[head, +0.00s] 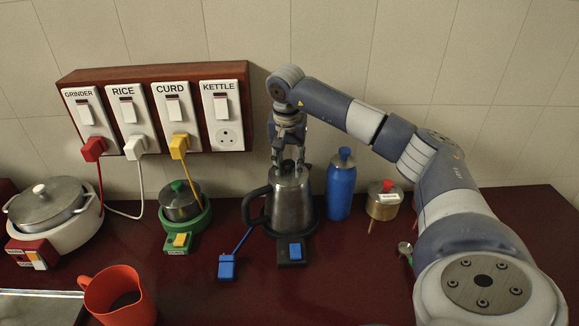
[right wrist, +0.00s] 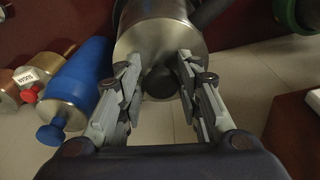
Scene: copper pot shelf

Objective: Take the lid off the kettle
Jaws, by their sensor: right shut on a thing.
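The steel kettle (head: 293,205) with a black handle stands upright on its dark base near the middle of the counter. My right gripper (head: 288,165) points down over the kettle's top, shut on the lid's black knob. In the right wrist view the gripper (right wrist: 159,75) has a finger on each side of the dark knob (right wrist: 160,84), with the kettle's steel body (right wrist: 160,38) behind. The lid appears to be at the kettle's top; any gap between them is hidden by the fingers. My left gripper is not in view.
A blue bottle (head: 341,188) and a brass pot (head: 383,204) stand close right of the kettle. A green-based pot (head: 181,206) is to its left, a red mug (head: 118,297) in front left. A switch panel (head: 146,72) is on the wall.

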